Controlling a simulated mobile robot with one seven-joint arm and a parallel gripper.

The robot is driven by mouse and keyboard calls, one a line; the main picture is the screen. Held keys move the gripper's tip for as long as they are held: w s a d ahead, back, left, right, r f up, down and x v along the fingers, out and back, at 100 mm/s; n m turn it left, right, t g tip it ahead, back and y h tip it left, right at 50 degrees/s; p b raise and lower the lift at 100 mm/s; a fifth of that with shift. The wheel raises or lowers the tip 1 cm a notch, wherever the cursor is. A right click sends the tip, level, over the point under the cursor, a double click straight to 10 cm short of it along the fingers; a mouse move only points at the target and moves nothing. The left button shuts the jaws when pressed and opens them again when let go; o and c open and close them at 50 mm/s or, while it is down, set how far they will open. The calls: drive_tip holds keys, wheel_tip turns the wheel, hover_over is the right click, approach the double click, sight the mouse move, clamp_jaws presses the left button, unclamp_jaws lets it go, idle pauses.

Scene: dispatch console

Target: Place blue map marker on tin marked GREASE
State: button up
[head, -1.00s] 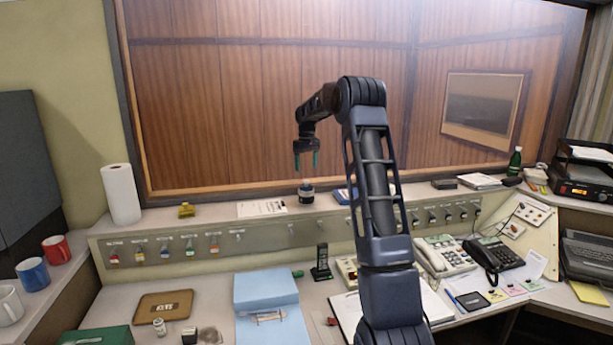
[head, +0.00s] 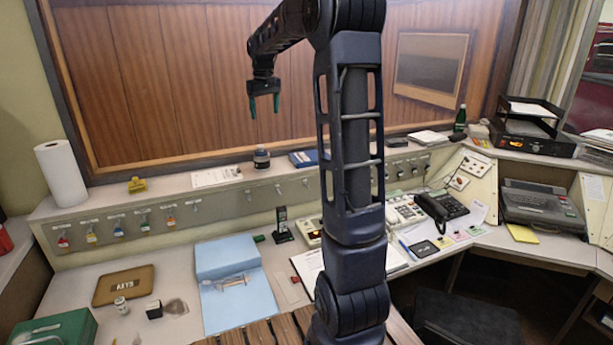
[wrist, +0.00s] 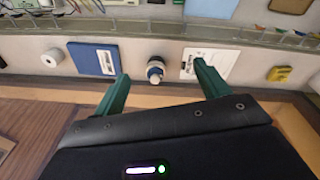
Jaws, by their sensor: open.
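My gripper (head: 264,108) is open and empty, its green fingers pointing down in front of the wood-panelled window. Below it, a small dark round container with a pale band (head: 261,158) stands on the console's upper ledge. In the wrist view this container (wrist: 155,70) shows between the two fingertips, apart from them, with some blue on it. I cannot read a GREASE mark on it. A small pale cylinder (head: 122,305) stands on the desk at lower left, its label too small to read. I cannot make out a blue map marker for certain.
On the ledge are a yellow object (head: 137,185), a paper sheet (head: 216,176), a blue book (head: 303,158) and a paper roll (head: 62,172). Key hooks line the panel below. The desk holds a light-blue folder (head: 243,303), a KEYS board (head: 124,285) and phones. A dark chair (head: 485,320) stands at lower right.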

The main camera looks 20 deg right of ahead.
drive_tip(key=s+f+m+t, duration=0.2)
drive_tip(key=s+f, duration=0.1)
drive_tip(key=s, duration=2.6)
drive_tip(key=s+f+m+t, duration=0.1)
drive_tip(key=s+f, duration=0.5)
drive_tip(key=s, duration=0.3)
drive_tip(key=shift+s, duration=0.35)
